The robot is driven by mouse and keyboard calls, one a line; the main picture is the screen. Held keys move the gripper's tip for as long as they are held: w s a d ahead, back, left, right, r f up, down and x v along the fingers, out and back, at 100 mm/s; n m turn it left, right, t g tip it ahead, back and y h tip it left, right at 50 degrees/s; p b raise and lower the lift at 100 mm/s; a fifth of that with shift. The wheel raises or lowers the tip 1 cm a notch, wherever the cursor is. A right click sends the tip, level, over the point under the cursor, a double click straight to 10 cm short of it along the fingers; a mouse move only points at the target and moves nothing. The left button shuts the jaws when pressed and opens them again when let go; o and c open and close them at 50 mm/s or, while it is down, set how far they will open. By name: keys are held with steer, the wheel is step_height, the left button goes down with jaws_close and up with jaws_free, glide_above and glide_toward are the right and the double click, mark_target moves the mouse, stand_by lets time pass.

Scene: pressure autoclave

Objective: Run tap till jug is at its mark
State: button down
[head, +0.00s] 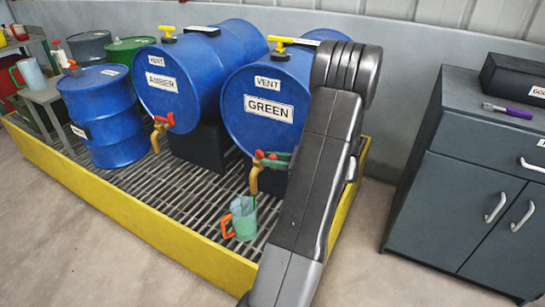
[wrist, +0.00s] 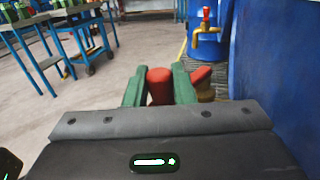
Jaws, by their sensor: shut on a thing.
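The blue drum labelled GREEN (head: 268,107) lies on its side on a dark stand. Its brass tap (head: 254,180) has a red handle (head: 259,154), which also shows in the wrist view (wrist: 158,83). My gripper (head: 275,160) has green fingers, shut on this handle in the wrist view (wrist: 160,90). The jug (head: 243,218) stands upright on the grating under the spout, with its orange handle to the left. Its lower part looks green, and a thin green line shows between spout and jug. I cannot make out the mark or the exact level.
The AMBER drum (head: 186,84), with its own tap (head: 160,128), lies to the left. An upright blue drum (head: 103,122) stands further left. A yellow-edged tray (head: 130,218) with a grating holds the drums. A grey cabinet (head: 478,170) stands right. The front floor is clear.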

steer(key=c, duration=1.3)
jaws_free()
steer(key=shift+o, duration=0.2)
steer(key=p+v, duration=0.2)
steer(key=v, duration=1.1)
steer(key=shift+d, duration=0.35)
steer(key=shift+s, duration=0.15)
